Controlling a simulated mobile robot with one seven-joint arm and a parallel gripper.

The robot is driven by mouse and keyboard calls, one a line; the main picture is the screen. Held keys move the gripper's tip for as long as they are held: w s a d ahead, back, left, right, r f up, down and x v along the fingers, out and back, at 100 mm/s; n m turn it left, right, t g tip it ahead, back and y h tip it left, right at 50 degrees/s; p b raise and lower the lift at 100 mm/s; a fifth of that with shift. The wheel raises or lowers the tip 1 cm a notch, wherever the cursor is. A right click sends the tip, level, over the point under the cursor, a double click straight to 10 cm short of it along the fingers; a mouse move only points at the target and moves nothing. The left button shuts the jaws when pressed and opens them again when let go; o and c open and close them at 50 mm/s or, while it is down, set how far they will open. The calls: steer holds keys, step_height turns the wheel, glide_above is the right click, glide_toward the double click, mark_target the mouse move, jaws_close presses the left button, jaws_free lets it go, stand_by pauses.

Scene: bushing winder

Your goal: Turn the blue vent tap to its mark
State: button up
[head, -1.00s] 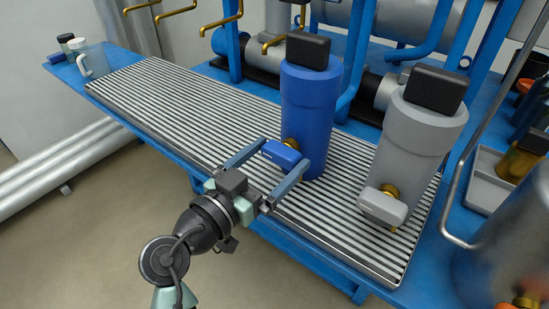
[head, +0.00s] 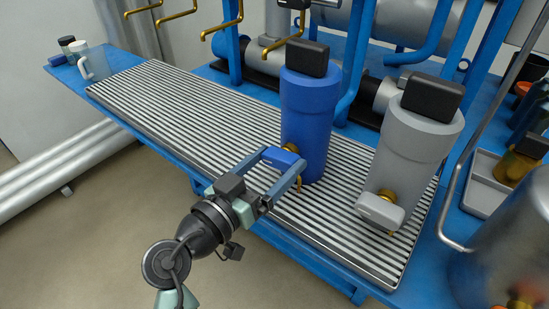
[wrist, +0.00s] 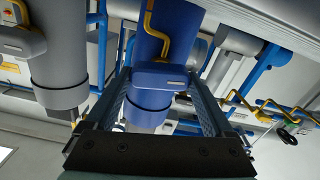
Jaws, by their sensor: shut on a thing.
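The blue vent tap (head: 283,157) is a blue block handle low on the front of the blue canister (head: 309,105), by a brass fitting (head: 290,145). My gripper (head: 285,162) has one finger on each side of the handle and is shut on it. In the wrist view the handle (wrist: 160,76) lies between the two fingers, with the canister (wrist: 148,112) behind it and a bent brass spout (wrist: 155,38) beside it. I cannot make out the tap's mark in either view.
A grey canister (head: 419,140) with a light grey tap handle (head: 380,210) stands close on the right. Both stand on a slatted grate (head: 190,110) on a blue bench. The grate is clear to the left. A clear jug (head: 92,62) stands at the far left.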

steer(key=n+p, duration=0.1)
steer(key=n, duration=0.1)
steer(key=n+p, duration=0.2)
steer(key=shift+r+n, duration=0.2)
steer(key=shift+n, duration=0.1)
steer(key=n+p, duration=0.2)
steer(key=n, duration=0.1)
steer(key=shift+a+n+p, duration=0.1)
steer(key=shift+n+p, duration=0.2)
steer(key=shift+p, duration=0.05)
steer(key=n+p, duration=0.3)
steer(key=n, duration=0.1)
steer(key=shift+f, duration=0.1)
steer(key=shift+f+n+p, duration=0.2)
steer(key=shift+n+p, duration=1)
steer(key=shift+n, duration=0.6)
steer(key=o, duration=1.1)
steer(key=p+v, duration=0.2)
steer(key=v, duration=1.1)
